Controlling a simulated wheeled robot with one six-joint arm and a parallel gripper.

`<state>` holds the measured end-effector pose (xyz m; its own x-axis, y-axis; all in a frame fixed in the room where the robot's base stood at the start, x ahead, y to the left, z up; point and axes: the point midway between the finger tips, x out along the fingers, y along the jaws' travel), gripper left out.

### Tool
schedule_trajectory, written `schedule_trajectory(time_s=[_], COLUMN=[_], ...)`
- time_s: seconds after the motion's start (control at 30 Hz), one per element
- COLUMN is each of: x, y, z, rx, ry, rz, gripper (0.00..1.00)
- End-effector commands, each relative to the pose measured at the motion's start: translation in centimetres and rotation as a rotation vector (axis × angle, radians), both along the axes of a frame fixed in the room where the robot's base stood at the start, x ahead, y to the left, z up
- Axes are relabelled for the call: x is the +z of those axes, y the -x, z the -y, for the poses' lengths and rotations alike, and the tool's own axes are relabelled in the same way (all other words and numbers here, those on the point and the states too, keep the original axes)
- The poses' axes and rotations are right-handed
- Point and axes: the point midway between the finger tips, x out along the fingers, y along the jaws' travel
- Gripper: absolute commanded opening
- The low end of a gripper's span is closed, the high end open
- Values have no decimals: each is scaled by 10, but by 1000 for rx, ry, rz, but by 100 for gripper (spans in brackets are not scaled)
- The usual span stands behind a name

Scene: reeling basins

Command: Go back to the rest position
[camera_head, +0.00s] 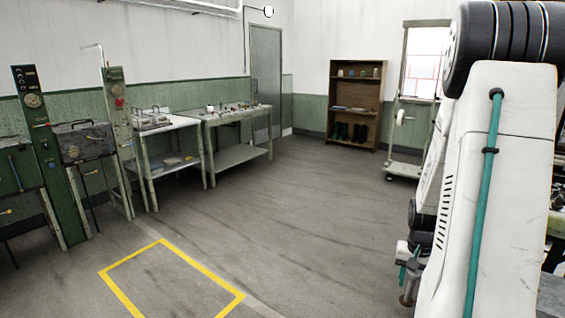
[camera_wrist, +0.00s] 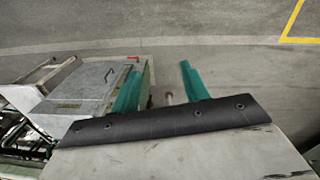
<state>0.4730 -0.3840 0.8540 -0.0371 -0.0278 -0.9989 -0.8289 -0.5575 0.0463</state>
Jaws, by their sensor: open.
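My gripper (camera_wrist: 160,82) shows in the wrist view as two teal fingers spread apart, so it is open. A small pale rod-like piece shows between the fingers; I cannot tell what it belongs to. Nothing is seen gripped. In the head view my white arm with its teal cable fills the right side, and the fingertips are not clear there.
A grey lidded metal box (camera_wrist: 88,92) lies close left of the fingers in the wrist view. In the head view, benches (camera_head: 237,116) line the left wall, with a shelf (camera_head: 373,67) and a trolley (camera_head: 402,169) behind. The central floor (camera_head: 290,210) is clear, beside a yellow-marked rectangle (camera_head: 133,258).

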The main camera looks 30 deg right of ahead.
Motion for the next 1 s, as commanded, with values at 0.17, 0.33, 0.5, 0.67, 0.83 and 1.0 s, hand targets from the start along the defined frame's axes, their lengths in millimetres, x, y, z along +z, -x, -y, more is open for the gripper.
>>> schedule_trajectory(time_s=[0.17, 0.33, 0.5, 0.67, 0.83, 1.0], x=[76, 133, 178, 209, 231, 246], y=[-16, -10, 12, 37, 50, 54], z=[-90, -171, -243, -297, -332, -350], rx=[185, 360, 539, 710, 868, 963], ry=[-67, -110, -120, -90, -20, 16], rz=[-56, -93, -100, -56, 54, 124], gripper=[45, 45, 45, 45, 45, 45])
